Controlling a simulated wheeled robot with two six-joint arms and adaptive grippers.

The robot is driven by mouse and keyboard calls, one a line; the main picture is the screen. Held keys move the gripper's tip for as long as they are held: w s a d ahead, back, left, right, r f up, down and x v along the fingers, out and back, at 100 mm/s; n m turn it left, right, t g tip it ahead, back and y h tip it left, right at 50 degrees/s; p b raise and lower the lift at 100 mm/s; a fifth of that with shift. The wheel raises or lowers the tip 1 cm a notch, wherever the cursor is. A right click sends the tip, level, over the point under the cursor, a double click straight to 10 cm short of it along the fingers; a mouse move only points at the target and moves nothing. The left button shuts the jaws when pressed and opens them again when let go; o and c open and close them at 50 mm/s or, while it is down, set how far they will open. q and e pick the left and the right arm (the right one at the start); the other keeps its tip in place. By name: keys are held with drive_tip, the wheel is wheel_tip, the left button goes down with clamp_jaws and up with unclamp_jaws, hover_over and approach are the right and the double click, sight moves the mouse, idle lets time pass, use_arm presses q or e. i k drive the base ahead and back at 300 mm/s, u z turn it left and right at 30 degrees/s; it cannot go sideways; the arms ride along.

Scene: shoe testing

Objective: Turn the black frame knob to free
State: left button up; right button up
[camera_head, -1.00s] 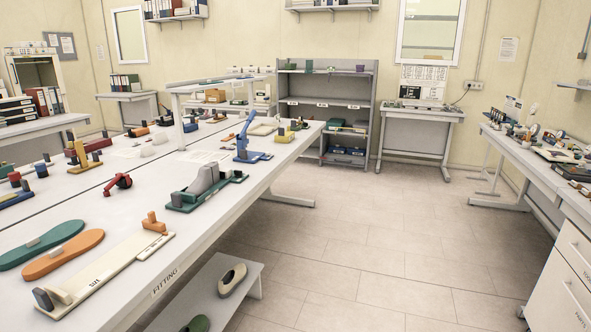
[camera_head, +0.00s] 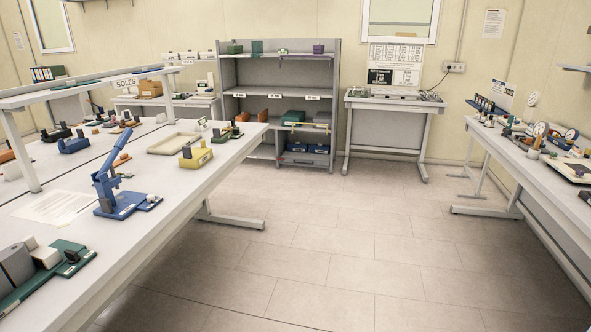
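I cannot pick out a black frame knob for certain. A green fixture (camera_head: 45,272) at the near left of the fitting bench carries grey blocks and a small dark knob (camera_head: 72,257). A small black device (camera_head: 57,134) stands far back on the same bench, too small to read. Several dark upright parts (camera_head: 482,103) stand on a blue holder on the right bench. Neither of my grippers is in view.
The long fitting bench (camera_head: 160,215) fills the left, with a blue lever press (camera_head: 112,185) and a yellow block fixture (camera_head: 195,155). A grey shelf (camera_head: 280,75) and small table (camera_head: 393,104) stand at the back. The right bench (camera_head: 520,160) holds gauges. The floor between is clear.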

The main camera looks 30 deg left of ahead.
sight(73, 257)
drive_tip(key=u, duration=0.1)
drive_tip(key=i, duration=1.25)
drive_tip(key=u, duration=1)
drive_tip(key=i, duration=0.85)
drive_tip(key=u, duration=0.85)
